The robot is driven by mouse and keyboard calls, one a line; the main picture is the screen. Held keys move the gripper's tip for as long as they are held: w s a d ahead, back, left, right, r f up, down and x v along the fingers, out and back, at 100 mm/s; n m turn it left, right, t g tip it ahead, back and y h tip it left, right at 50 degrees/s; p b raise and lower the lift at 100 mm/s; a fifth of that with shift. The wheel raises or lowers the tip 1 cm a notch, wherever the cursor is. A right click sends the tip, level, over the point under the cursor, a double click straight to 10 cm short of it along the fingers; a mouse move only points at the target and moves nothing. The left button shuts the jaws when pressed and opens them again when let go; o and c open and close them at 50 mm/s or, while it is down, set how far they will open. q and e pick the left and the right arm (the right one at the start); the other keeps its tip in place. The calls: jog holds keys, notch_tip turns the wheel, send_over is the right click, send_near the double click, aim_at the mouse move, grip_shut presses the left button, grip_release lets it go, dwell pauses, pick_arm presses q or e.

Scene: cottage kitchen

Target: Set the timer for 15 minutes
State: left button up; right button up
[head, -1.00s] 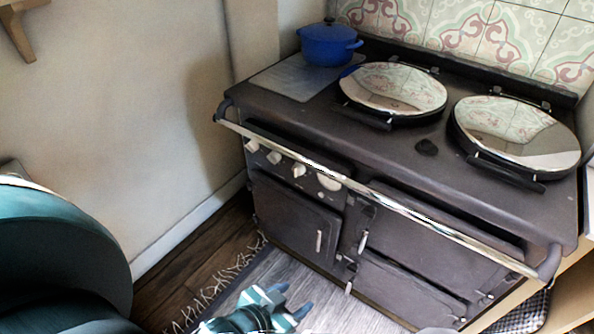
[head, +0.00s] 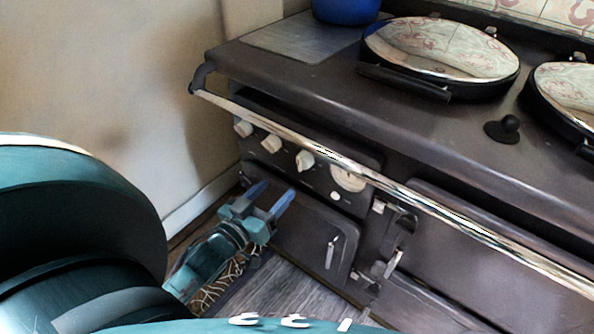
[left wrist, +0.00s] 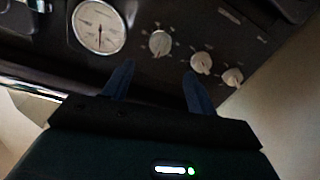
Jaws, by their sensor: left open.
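The stove's control panel carries a round white dial (head: 348,178) and a row of three pale knobs: a near-dial knob (head: 305,160), a middle knob (head: 271,143) and a far-left knob (head: 243,128). I cannot tell for sure which is the timer. My left gripper (head: 277,189) is open and empty, in front of the stove and below the knobs. In the left wrist view, the near-dial knob (left wrist: 161,43) appears beyond the gap between the fingers (left wrist: 158,68), not touched. The dial (left wrist: 99,26) is to its left. The knob markings are too small to read. My right gripper is not in view.
A chrome rail (head: 400,198) runs along the stove's front, above and ahead of the panel. The oven door (head: 305,235) with its handle is below the knobs. A plain wall (head: 120,90) stands to the left. A blue pot (head: 345,8) sits on top.

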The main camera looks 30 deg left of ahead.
aim_at(299, 166)
pick_arm(q)
jog(key=w+b, duration=0.1)
jog(key=w, duration=0.8)
jog(key=shift+w+d, duration=0.1)
jog(key=shift+w, duration=0.25)
jog(key=shift+c, duration=0.2)
jog(key=c, duration=1)
